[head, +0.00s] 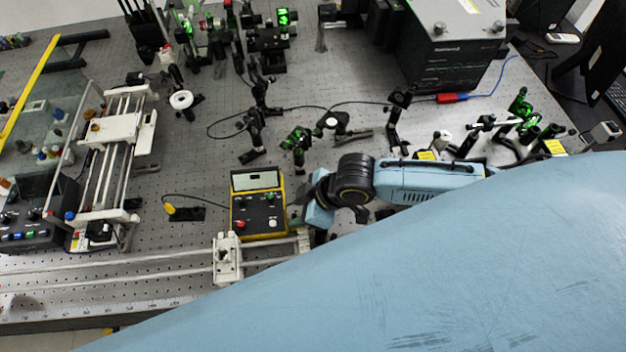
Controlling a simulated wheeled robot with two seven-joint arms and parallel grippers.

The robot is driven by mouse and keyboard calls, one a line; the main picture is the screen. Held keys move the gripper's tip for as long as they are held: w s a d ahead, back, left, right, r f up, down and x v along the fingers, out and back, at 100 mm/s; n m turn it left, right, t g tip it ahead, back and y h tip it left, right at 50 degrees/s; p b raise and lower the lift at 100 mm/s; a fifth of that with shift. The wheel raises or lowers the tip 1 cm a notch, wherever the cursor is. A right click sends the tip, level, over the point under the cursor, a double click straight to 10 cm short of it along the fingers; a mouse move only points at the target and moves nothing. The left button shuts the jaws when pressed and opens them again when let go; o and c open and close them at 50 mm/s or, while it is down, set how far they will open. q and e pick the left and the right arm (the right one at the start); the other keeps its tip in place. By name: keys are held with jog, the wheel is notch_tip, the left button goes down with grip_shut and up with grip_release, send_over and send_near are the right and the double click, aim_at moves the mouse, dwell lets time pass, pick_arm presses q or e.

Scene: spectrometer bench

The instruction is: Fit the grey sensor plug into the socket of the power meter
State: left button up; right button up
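The power meter (258,214) is a yellow-edged box with a dark face, a small display at its top and red and white knobs, standing on the bench left of my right gripper. My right gripper (302,212) is close against the meter's right side, pointing left. Its fingertips are small, dark and partly hidden, so I cannot tell whether they are open or shut or hold anything. I cannot make out the grey sensor plug or the socket. My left gripper is not in view.
A thin cable with a yellow end (170,208) lies left of the meter by a dark plate (190,214). A white rail carriage (227,258) stands just in front. Optic mounts (297,146) stand behind. My blue arm covers the lower right.

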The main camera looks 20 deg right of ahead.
jog(key=v, duration=1.2)
jog(key=shift+r, duration=0.4)
jog(key=shift+w+d, duration=0.1)
